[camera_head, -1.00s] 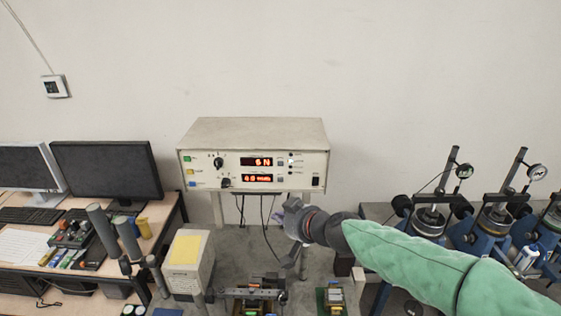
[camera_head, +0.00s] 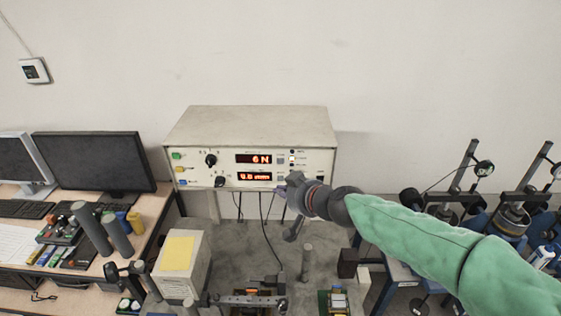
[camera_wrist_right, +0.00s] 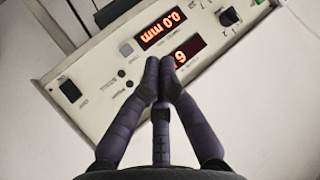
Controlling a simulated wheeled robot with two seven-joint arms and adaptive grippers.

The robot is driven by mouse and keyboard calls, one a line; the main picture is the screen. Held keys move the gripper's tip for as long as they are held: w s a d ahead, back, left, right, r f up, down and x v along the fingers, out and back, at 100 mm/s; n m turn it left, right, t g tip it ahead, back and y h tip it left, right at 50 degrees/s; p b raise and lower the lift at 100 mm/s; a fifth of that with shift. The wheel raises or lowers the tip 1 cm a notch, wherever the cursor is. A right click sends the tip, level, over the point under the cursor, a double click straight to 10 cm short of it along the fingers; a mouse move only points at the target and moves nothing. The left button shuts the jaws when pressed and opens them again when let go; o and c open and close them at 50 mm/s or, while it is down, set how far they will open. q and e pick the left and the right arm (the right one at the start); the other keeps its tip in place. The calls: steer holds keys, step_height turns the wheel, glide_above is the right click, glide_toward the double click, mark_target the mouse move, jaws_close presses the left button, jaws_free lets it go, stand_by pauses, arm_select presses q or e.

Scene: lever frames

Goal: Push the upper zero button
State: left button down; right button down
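The control box (camera_head: 250,125) stands against the wall, its front panel facing me. Its upper display (camera_head: 253,158) reads about 6N, and the lower one (camera_head: 254,176) reads about 0.0 mm. The upper zero button (camera_head: 280,160) is a small grey square right of the upper display. My right gripper (camera_head: 293,181) is in front of the panel's lower right part, below that button. In the right wrist view, its fingertips (camera_wrist_right: 164,65) are together with nothing between them. They cover the place of the upper button; the lower zero button (camera_wrist_right: 126,48) shows beside them. Contact cannot be told. My left gripper is out of view.
Knobs (camera_head: 211,160) and coloured buttons sit on the panel's left. A black switch (camera_wrist_right: 70,90) is at its other end. A yellow-topped box (camera_head: 178,253) stands below left, monitors (camera_head: 95,162) further left. Test devices (camera_head: 510,218) stand right.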

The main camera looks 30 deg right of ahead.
mark_target(281, 161)
steer(key=shift+w+d+f+b, duration=0.1)
steer(key=shift+w+d, duration=0.7)
steer(key=shift+w, duration=0.5)
steer(key=shift+w+d+r+b, duration=0.15)
steer(key=shift+w+d, duration=0.65)
steer(key=shift+w, duration=0.55)
steer(key=shift+w+d+f+b, duration=0.15)
steer(key=shift+w+d, duration=0.65)
steer(key=shift+w, duration=0.5)
steer(key=shift+w+d, duration=0.1)
steer(key=shift+w, duration=0.05)
steer(key=shift+w+d, duration=0.1)
steer(key=shift+w, duration=0.1)
steer(key=shift+w+d+b, duration=0.15)
steer(key=shift+w+b, duration=0.1)
steer(key=shift+b, duration=0.05)
steer(key=shift+s, duration=0.1)
steer(key=shift+s+a, duration=0.4)
steer(key=shift+s, duration=0.15)
